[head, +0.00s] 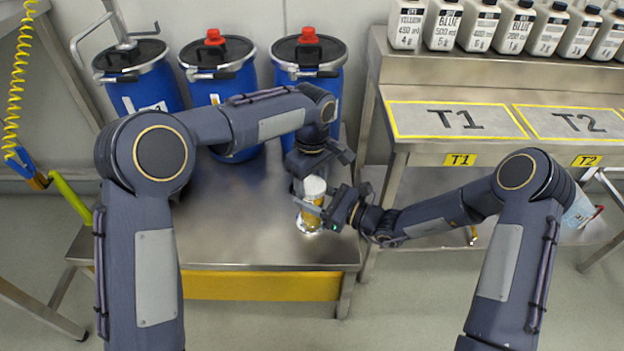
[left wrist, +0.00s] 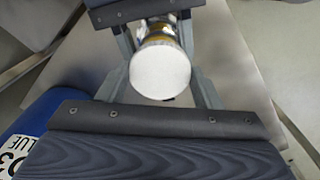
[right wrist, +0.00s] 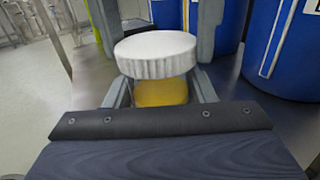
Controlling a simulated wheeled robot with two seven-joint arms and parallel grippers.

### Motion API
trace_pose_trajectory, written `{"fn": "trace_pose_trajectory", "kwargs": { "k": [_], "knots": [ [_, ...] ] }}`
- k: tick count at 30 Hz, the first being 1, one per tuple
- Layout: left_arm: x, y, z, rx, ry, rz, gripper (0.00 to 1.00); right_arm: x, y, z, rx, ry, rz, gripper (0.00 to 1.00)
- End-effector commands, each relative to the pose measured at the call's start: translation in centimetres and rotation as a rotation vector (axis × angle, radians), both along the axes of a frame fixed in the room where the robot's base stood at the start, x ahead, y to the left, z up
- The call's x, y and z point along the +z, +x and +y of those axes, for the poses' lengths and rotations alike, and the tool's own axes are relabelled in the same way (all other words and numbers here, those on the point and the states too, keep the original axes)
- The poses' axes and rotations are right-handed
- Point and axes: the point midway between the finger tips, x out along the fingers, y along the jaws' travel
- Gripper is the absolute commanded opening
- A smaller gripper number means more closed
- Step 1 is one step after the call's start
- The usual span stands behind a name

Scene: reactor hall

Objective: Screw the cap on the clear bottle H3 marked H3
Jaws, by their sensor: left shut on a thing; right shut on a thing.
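The clear bottle (head: 310,220) with yellow contents stands upright near the right front of the steel table; its yellow body also shows in the right wrist view (right wrist: 160,93). A white ribbed cap (right wrist: 155,53) sits at its top, seen from above in the left wrist view (left wrist: 160,72). My left gripper (head: 312,186) comes from above and is shut on the cap. My right gripper (head: 319,208) comes from the right and is shut on the bottle's body below the cap. The H3 marking is not readable. How tightly the cap is seated cannot be told.
Several blue drums (head: 228,75) with black lids stand behind the bottle. A steel bench (head: 480,155) with T1 and T2 areas is at the right, with several white bottles (head: 480,25) on its shelf. The steel table (head: 220,235) is clear left of the bottle.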

Motion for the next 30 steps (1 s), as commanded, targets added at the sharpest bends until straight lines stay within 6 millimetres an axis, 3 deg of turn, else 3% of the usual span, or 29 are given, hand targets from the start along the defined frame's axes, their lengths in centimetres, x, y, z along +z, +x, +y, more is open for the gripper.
{"fn": "trace_pose_trajectory", "kwargs": {
  "k": [5,8,30],
  "knots": [
    [0.03,0.03,0.0,-0.042,-0.001,-0.001,0.32,-0.01,-0.02,0.02,0.001,0.0,0.001,0.0],
    [0.03,0.03,0.0,-0.192,0.0,-0.001,0.32,-0.01,-0.02,0.02,0.001,0.0,0.0,0.0],
    [-0.09,0.04,0.0,-2.116,-0.002,-0.002,0.32,-0.01,-0.04,0.03,0.001,0.0,0.0,0.0]
  ]
}}
